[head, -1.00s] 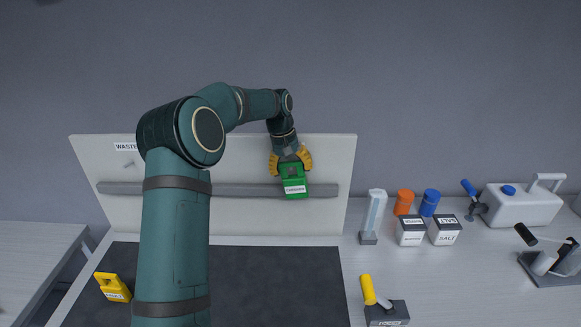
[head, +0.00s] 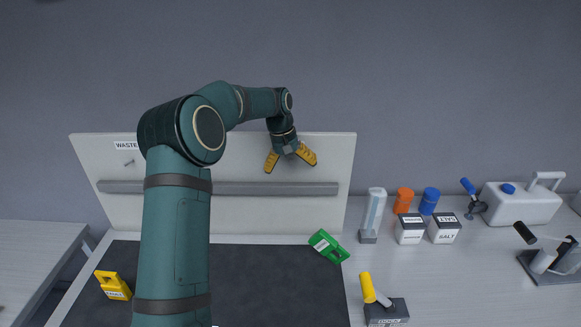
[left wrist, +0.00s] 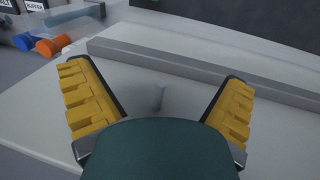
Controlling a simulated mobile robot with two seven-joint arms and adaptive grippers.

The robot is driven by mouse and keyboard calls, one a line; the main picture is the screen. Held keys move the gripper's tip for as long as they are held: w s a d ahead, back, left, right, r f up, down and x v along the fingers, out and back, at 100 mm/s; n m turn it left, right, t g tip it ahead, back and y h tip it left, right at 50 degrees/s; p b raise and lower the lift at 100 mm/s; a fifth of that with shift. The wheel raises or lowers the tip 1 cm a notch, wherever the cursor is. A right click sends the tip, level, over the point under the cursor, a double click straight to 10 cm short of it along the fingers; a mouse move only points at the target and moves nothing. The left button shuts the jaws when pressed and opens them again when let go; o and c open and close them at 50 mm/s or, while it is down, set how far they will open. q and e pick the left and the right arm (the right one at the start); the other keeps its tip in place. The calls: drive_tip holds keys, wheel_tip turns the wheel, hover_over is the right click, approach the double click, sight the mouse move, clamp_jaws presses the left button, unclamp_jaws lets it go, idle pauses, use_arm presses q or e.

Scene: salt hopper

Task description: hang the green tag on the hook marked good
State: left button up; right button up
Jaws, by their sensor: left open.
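The green tag (head: 328,246) lies tilted at the foot of the pale upright board (head: 230,215), by the back right corner of the dark mat (head: 270,285). My left gripper (head: 290,161) is open and empty in front of the upper right of the board, above and left of the tag. In the left wrist view a short grey peg (left wrist: 158,97) stands out of the board between the spread yellow fingers. No "good" marking is readable; the arm and gripper cover part of the board. My right gripper is not in view.
A yellow tag (head: 113,286) lies on the mat's left. The "waste" label (head: 126,146) and a small peg (head: 129,162) are at the board's upper left. A grey rail (head: 250,188) crosses the board. A clear column, jars, boxes and a white jug (head: 522,205) stand right.

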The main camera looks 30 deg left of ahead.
use_arm(q)
drive_tip(key=v, duration=1.2)
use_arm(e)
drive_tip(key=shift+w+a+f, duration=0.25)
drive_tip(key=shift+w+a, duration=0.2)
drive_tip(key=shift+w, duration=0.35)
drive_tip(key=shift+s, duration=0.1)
